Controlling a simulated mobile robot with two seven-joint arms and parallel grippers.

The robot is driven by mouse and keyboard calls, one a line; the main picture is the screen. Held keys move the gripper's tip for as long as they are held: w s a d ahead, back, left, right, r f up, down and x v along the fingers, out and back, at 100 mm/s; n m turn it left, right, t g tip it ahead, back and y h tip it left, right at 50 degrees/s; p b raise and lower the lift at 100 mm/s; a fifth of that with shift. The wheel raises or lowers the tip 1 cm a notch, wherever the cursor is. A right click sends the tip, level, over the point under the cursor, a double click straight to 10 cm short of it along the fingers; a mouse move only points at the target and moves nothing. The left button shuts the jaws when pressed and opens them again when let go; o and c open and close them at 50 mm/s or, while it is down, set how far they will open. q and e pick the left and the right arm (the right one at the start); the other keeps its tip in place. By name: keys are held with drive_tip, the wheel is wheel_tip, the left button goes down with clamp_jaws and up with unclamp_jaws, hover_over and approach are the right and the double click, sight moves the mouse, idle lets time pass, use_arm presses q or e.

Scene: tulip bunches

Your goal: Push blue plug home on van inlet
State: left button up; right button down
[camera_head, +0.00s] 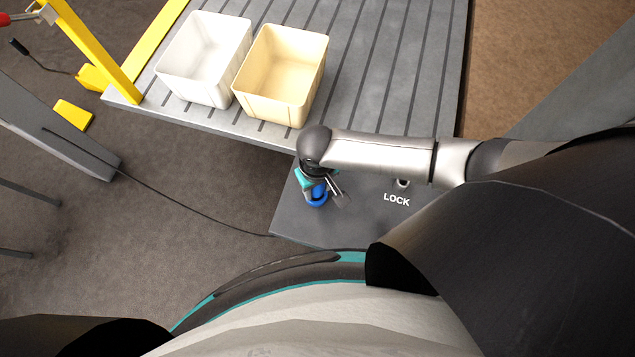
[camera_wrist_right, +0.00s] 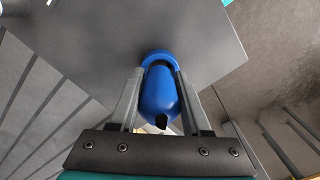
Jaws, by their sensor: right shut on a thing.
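The blue plug (camera_wrist_right: 158,98) is between the two fingers of my right gripper (camera_wrist_right: 159,76), which is shut on it. Its front end is at a blue ring (camera_wrist_right: 157,54), the inlet, on the dark grey panel. I cannot tell whether any gap is left between plug and ring. In the head view, my right gripper (camera_head: 320,186) is over the panel, and blue of the plug or inlet (camera_head: 317,195) shows below it. The wrist partly hides this spot. My left gripper is not in view.
The dark grey panel (camera_head: 350,222) has the word LOCK and a small round fitting (camera_head: 403,182) right of the plug. A white bin (camera_head: 205,95) and a cream bin (camera_head: 272,105) stand on the grooved deck (camera_head: 400,60). A thin dark cable (camera_head: 190,213) runs to the panel.

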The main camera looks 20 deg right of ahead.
drive_tip(key=shift+f+b, duration=0.35)
drive_tip(key=shift+f, duration=0.25)
drive_tip(key=shift+r, duration=0.1)
drive_tip(key=shift+r+p, duration=0.55)
drive_tip(key=shift+p, duration=0.4)
